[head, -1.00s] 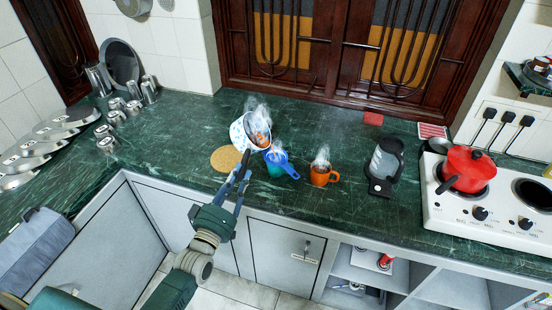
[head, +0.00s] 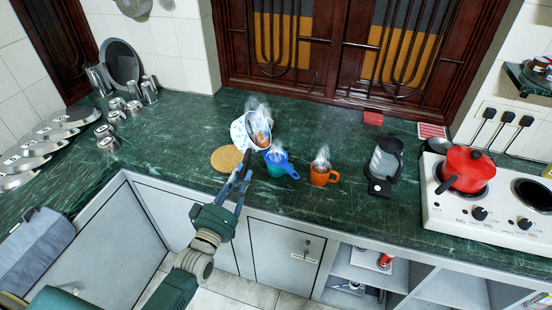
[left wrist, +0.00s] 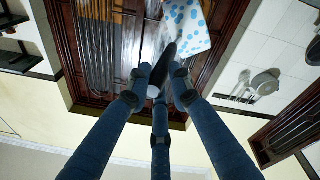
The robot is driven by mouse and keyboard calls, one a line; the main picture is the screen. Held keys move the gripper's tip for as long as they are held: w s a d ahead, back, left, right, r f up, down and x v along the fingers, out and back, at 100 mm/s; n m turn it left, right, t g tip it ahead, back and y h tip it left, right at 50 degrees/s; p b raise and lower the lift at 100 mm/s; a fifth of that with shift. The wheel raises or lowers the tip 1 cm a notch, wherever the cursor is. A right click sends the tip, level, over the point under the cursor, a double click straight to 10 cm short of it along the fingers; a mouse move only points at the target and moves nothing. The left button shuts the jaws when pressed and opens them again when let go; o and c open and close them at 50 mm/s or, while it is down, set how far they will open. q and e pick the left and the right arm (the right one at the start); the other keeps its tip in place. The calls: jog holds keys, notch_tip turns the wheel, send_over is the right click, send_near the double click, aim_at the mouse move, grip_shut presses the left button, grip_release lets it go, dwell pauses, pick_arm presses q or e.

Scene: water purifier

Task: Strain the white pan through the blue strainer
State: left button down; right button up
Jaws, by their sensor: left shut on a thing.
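The white pan (head: 238,133) with blue spots is tilted to the right above the counter, with steam and orange-brown content at its mouth. It also shows in the left wrist view (left wrist: 188,28). The blue strainer (head: 281,160) sits just right of and below the pan, over a green cup (head: 274,171). My left gripper (head: 244,166) is shut on the pan's dark handle (left wrist: 163,66). I cannot tell if liquid is flowing into the strainer. My right gripper is out of view.
An orange steaming mug (head: 322,174) stands right of the strainer. A dark kettle (head: 385,165) and a stove (head: 480,215) with a red pot (head: 467,169) are farther right. Steel cups (head: 114,117) and plates stand left.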

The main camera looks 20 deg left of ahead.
pick_arm(q)
jog(key=shift+d+f+m, duration=0.15)
jog(key=shift+d+m, duration=0.2)
jog(key=shift+m, duration=0.45)
dwell(1.3)
jog(key=a+f+n+y+b, duration=0.3)
jog(key=a+f+n+b, duration=0.4)
jog(key=a+n+b, duration=0.4)
jog(key=shift+s+f+n, duration=0.3)
jog(key=shift+f+n, duration=0.05)
jog(key=shift+n, duration=1.35)
notch_tip(320, 180, up, 5)
jog(key=p, duration=0.4)
